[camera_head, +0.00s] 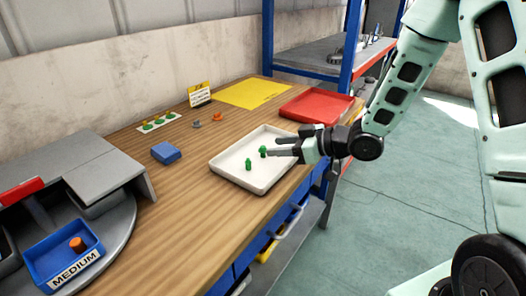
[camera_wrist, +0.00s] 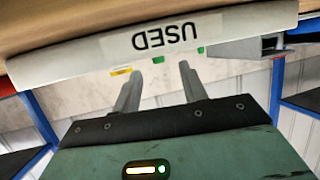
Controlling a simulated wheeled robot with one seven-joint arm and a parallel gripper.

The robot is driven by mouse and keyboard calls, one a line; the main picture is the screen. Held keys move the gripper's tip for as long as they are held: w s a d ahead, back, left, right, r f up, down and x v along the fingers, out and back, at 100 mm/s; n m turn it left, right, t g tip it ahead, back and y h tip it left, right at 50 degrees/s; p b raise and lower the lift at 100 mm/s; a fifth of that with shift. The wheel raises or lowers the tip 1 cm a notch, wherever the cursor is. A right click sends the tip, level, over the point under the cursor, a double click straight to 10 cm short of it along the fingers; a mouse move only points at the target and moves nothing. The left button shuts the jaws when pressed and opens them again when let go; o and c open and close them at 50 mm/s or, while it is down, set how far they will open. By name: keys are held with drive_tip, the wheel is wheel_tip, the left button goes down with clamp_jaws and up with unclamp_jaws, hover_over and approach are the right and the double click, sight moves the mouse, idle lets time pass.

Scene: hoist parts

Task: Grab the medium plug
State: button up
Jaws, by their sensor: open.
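My gripper (camera_head: 271,147) is open and empty at the right side of the white tray (camera_head: 233,174), with its fingers pointing left over the tray's edge. Two green plugs stand in this tray, one at the front left (camera_head: 248,164) and one close to my fingertips (camera_head: 263,151). An orange plug (camera_head: 78,244) sits in a blue bin (camera_head: 50,259) labelled MEDIUM at the lower left. In the wrist view my open fingers (camera_wrist: 161,72) point at the tray wall (camera_wrist: 90,62) with an upside-down USED label.
On the wooden table lie a blue block (camera_head: 166,153), a strip of small plugs (camera_head: 159,122), loose grey and orange parts (camera_head: 217,117), a yellow mat (camera_head: 252,93) and a red tray (camera_head: 317,105). A blue shelf frame (camera_head: 350,45) stands behind.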

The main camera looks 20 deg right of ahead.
sight(263, 146)
drive_tip(key=x, duration=0.3)
drive_tip(key=shift+w, duration=0.15)
drive_tip(key=shift+c, duration=0.3)
drive_tip(key=c, duration=0.8)
drive_tip(key=shift+c, duration=0.2)
